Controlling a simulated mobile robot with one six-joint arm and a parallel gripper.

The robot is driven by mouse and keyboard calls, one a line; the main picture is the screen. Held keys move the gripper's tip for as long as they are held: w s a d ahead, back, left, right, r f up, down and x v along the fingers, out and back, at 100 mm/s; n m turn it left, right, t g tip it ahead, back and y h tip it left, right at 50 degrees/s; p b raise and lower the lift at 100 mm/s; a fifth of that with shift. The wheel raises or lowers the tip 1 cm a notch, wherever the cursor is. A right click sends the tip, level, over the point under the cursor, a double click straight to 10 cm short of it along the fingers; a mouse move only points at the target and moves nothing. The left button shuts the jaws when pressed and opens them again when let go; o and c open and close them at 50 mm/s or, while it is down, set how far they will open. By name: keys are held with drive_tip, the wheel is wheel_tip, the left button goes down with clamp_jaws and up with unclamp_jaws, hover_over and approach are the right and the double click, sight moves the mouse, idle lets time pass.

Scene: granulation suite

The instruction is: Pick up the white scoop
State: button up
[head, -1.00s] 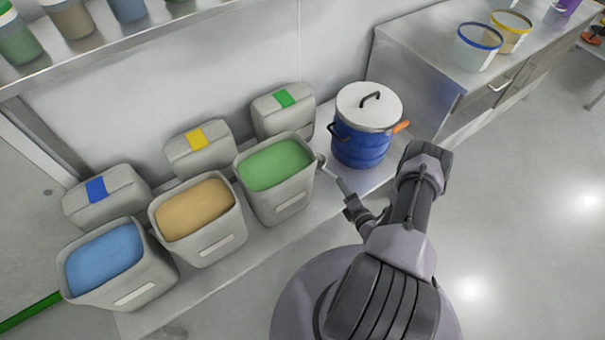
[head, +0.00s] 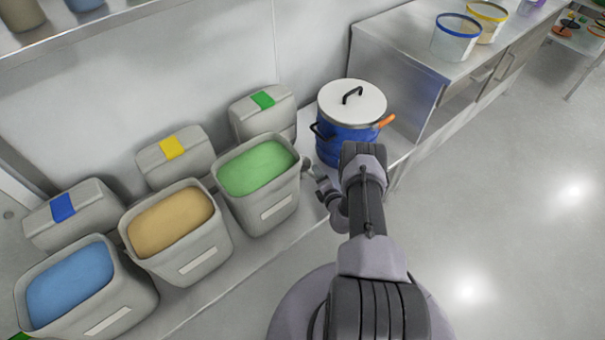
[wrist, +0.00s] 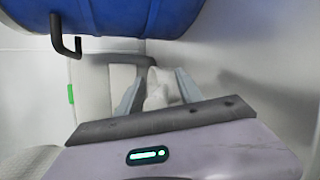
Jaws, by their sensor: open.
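In the wrist view, my gripper (wrist: 158,92) is open, with a grey finger on each side. A white, lumpy thing (wrist: 158,88) shows between and beyond the fingers; it looks like the white scoop, but its full shape is hidden by the gripper body. I cannot tell whether the fingers touch it. In the head view, my gripper (head: 314,176) is low between the green-powder bin (head: 270,213) and the blue drum (head: 338,150), partly behind my arm. The scoop is not clearly visible there.
The blue drum (wrist: 120,12) hangs over the top of the wrist view, its black handle close to the gripper. Bins of tan (head: 190,258) and blue powder (head: 105,318) stand left on the low bench, lidded containers behind them. Open floor lies right.

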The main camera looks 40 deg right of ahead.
drive_tip(key=shift+r, duration=0.1)
clamp_jaws()
idle(1.3)
